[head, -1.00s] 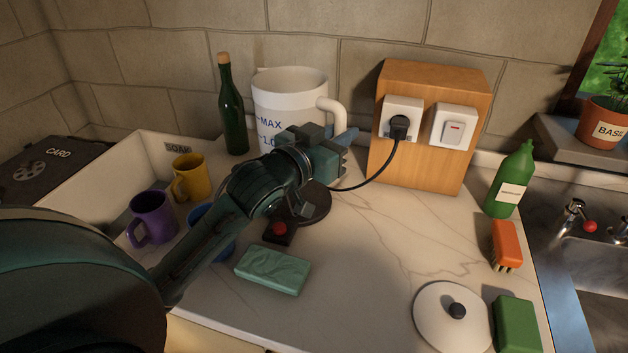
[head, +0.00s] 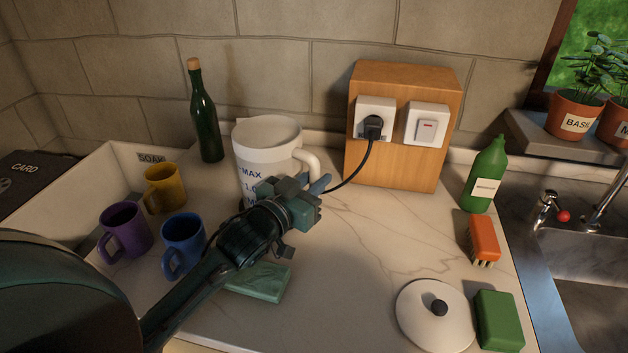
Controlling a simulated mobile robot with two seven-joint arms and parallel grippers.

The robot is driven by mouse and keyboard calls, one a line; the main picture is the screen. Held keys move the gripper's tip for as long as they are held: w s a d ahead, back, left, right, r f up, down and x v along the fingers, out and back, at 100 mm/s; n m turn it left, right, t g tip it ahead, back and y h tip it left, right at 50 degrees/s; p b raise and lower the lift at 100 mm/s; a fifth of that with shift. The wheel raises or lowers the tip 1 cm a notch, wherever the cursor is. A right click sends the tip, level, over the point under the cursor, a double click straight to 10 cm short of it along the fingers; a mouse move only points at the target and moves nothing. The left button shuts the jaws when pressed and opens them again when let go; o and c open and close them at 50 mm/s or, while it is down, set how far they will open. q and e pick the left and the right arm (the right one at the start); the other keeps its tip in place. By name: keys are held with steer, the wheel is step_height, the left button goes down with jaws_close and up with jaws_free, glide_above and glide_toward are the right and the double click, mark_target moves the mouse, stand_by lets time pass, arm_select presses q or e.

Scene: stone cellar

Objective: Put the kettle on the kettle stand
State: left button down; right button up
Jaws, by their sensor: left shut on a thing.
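The kettle (head: 267,137) is a white, open-topped jug with blue MAX markings, upright at the middle left of the head view. My left gripper (head: 315,188) is at its right side, shut on the kettle's handle (head: 312,161). The gripper and forearm cover the lower part of the kettle. The kettle stand is almost wholly hidden; only a dark bit of it (head: 241,204) seems to show at the kettle's lower left. I cannot tell whether the kettle touches the stand. My right gripper is not in view.
Blue (head: 183,244), purple (head: 125,230) and yellow (head: 165,187) mugs stand left. A green bottle (head: 206,128) stands behind them. A plug's cord runs from the wooden socket block (head: 405,165). A white lid (head: 425,320) lies front right. The counter's middle is clear.

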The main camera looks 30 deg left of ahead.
arm_select(q)
steer(key=shift+r, duration=0.15)
steer(key=c, duration=1.3)
jaws_free()
steer(key=shift+f, duration=0.25)
steer(key=shift+r, duration=0.15)
steer(key=shift+s, duration=0.3)
steer(key=s+a+b, duration=0.1)
steer(key=s, duration=1)
steer(key=shift+s+a+b, duration=0.15)
steer(key=shift+a+b, duration=0.15)
steer(key=shift+a, duration=0.05)
